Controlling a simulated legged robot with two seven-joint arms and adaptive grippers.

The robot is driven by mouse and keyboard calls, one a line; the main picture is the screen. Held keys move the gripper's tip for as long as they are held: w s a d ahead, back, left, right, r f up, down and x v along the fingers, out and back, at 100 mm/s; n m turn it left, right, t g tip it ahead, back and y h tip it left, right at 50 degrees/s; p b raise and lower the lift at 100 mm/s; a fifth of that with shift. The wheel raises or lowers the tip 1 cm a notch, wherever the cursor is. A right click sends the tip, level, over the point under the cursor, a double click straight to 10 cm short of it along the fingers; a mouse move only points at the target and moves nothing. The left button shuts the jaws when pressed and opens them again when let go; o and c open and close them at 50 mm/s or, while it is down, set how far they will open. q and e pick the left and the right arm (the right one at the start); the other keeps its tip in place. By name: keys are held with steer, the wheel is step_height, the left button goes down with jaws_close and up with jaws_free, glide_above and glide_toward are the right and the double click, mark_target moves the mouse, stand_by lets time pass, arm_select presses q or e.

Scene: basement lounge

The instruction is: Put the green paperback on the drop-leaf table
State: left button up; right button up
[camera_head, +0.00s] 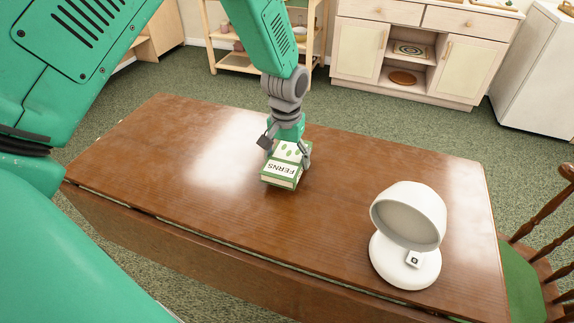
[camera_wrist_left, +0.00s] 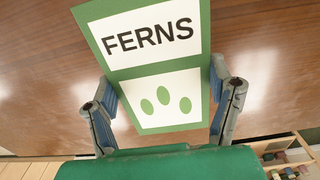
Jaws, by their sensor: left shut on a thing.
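The green paperback (camera_head: 281,174) has a white label reading FERNS and green oval shapes on its cover. My left gripper (camera_head: 285,155) is shut on it from both sides, over the middle of the drop-leaf table (camera_head: 180,165). In the left wrist view the paperback (camera_wrist_left: 150,73) lies between the two fingers of the left gripper (camera_wrist_left: 163,95), cover facing the camera. The book is low at the tabletop; I cannot tell whether it touches the wood. My right gripper is not in view.
A white round lamp-like device (camera_head: 405,240) stands on the table's right part. A wooden chair (camera_head: 540,255) with a green seat is at the right edge. Cabinets (camera_head: 415,55) and a shelf (camera_head: 240,60) stand behind. The table's left and centre right are clear.

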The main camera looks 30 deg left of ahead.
mark_target(287, 158)
arm_select(q)
steer(key=shift+s+d+f, duration=0.1)
steer(key=shift+f, duration=0.75)
steer(key=shift+d+f, duration=0.1)
steer(key=shift+f, duration=0.3)
steer(key=o, duration=1.3)
step_height(287, 158, up, 12)
steer(key=shift+r+p, duration=0.1)
steer(key=shift+p, duration=0.75)
